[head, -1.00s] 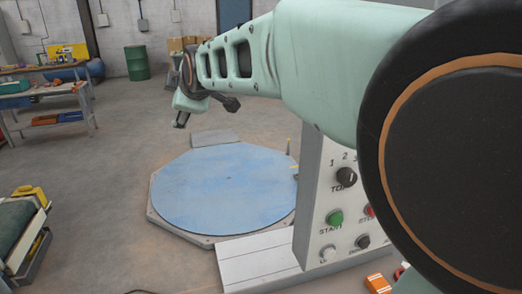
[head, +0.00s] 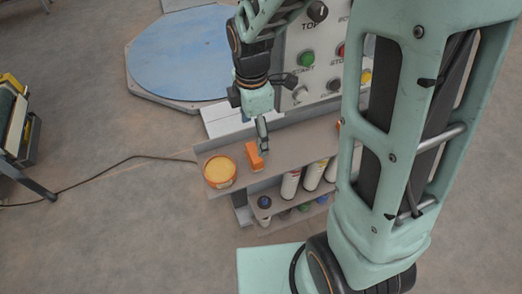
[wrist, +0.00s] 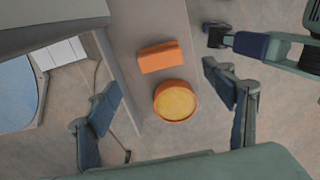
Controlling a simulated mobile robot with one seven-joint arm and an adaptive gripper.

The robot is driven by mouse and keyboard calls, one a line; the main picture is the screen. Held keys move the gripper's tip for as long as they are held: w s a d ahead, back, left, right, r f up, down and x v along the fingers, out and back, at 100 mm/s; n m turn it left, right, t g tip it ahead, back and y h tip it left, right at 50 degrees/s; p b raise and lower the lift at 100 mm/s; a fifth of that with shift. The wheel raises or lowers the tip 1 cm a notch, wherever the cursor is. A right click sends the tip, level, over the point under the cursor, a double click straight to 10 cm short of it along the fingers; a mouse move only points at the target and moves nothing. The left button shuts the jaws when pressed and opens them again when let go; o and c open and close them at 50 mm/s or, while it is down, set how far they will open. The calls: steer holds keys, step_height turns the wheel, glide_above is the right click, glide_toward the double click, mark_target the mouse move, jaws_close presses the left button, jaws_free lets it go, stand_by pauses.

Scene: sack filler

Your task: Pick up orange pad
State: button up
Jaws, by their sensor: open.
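The orange pad (head: 254,156) is a small orange block on the upper shelf (head: 221,147) below the control panel. In the wrist view the orange pad (wrist: 160,56) lies flat on the grey shelf, just beyond the round tub. My gripper (head: 264,144) is above the shelf, close to the pad in the head view. In the wrist view my gripper (wrist: 168,115) is open, with its fingers wide apart to the left and right and nothing between them held. The gap between the fingertips and the pad is hard to judge.
A round orange tub (head: 220,171) with yellow contents stands beside the pad. White cylinders (head: 291,183) stand on the lower shelf. The control panel (head: 310,60) rises behind, near the blue round platform (head: 180,55). A cable (head: 120,162) runs along the floor at left.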

mark_target(254, 152)
step_height(254, 152, down, 11)
steer(key=shift+r, duration=0.15)
stand_by(0.5)
steer(key=shift+a, duration=0.1)
steer(key=c, duration=1.3)
